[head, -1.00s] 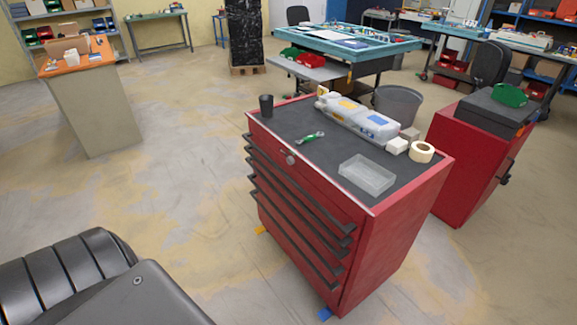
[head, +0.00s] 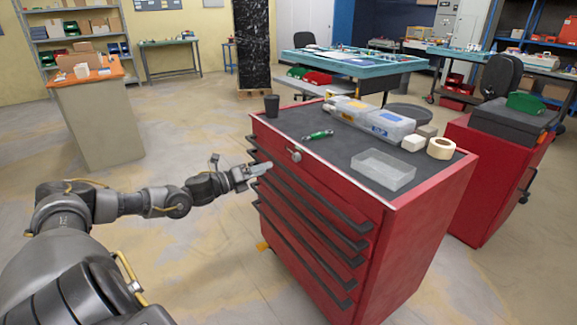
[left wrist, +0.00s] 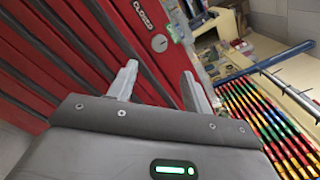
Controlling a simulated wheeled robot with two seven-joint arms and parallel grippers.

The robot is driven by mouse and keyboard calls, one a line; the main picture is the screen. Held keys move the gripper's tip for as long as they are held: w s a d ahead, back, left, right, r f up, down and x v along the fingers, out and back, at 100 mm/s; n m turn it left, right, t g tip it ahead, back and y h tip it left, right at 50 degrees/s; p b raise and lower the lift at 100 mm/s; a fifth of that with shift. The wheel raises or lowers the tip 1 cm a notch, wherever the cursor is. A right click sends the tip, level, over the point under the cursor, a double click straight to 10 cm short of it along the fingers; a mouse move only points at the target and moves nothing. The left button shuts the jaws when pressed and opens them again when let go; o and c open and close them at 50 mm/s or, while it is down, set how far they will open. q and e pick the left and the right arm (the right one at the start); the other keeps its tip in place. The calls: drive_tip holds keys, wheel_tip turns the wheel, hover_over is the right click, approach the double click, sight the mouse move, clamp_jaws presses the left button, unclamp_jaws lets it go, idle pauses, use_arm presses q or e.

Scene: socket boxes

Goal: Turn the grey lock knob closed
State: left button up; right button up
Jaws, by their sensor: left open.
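The grey lock knob (head: 295,155) is on the upper front of the red tool cabinet (head: 420,232), just below its top edge. My right gripper is not in view.
On the cabinet's dark top are a black cup (head: 271,105), a green-handled tool (head: 318,135), an empty clear tray (head: 383,170), cases (head: 390,124) and a tape roll (head: 440,148). Black drawer handles (head: 310,205) stick out below the knob. A second red cabinet (head: 480,190) stands to the right.

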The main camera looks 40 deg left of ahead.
sight(294, 158)
use_arm(q)
drive_tip(key=x, duration=0.9)
drive_tip(key=shift+w+p, duration=0.25)
drive_tip(key=shift+p, duration=0.15)
drive_tip(key=shift+w+d, duration=0.15)
drive_tip(key=shift+w, duration=0.5)
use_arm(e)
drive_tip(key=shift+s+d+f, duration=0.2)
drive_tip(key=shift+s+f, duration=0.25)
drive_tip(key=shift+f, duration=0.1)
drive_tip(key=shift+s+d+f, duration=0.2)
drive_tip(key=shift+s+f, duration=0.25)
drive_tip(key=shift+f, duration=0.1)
use_arm(q)
drive_tip(key=shift+c, duration=0.3)
drive_tip(key=c, duration=0.9)
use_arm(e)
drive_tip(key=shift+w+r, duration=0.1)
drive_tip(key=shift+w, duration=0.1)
